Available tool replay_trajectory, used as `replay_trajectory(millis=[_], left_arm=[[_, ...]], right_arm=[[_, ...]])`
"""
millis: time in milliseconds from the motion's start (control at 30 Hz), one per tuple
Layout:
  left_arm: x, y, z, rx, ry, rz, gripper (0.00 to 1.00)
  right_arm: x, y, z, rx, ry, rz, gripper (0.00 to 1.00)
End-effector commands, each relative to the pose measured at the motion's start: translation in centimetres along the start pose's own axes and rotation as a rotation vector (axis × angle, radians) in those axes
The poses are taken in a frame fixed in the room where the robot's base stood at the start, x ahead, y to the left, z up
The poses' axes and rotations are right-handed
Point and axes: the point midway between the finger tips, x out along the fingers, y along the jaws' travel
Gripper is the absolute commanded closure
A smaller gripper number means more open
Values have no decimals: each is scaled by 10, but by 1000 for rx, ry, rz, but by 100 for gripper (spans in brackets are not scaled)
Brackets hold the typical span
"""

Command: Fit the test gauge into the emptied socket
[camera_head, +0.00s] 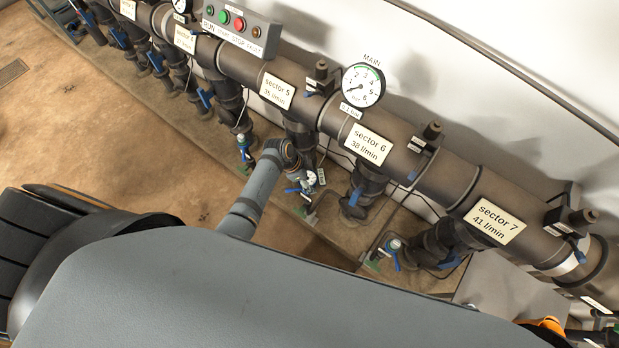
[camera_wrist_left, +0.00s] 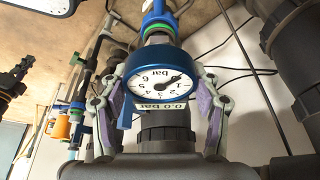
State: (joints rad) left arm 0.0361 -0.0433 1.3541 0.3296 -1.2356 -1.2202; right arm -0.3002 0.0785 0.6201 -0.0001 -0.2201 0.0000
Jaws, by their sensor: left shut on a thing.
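The blue-rimmed test gauge (camera_wrist_left: 158,80), with a white dial and a 0.0 bar label, sits between the two fingers of my left gripper (camera_wrist_left: 160,105), which is shut on it. In the left wrist view its dial appears upside down. A green ring and blue fitting (camera_wrist_left: 158,28) line up with its stem end; I cannot tell whether the gauge is seated there. My right gripper is not in view.
The thick grey main pipe (camera_head: 400,160) runs diagonally, with a main gauge (camera_head: 363,86) on top. Blue-handled valves and small gauges (camera_head: 395,244) hang from neighbouring branches. Thin cables run behind. An orange fitting (camera_wrist_left: 62,127) is at left in the left wrist view.

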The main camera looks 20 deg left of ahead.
Motion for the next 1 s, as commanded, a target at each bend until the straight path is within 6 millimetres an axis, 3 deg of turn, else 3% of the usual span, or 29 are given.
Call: replay_trajectory(millis=[767, 800, 933, 1000], left_arm=[[8, 0, 3, 0, 0, -1, 69], [8, 0, 3, 0, 0, -1, 32], [8, 0, 3, 0, 0, -1, 14], [8, 0, 3, 0, 0, 0, 11]], right_arm=[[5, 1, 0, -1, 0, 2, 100], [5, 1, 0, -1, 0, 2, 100], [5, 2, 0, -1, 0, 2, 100], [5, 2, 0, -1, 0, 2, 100]])
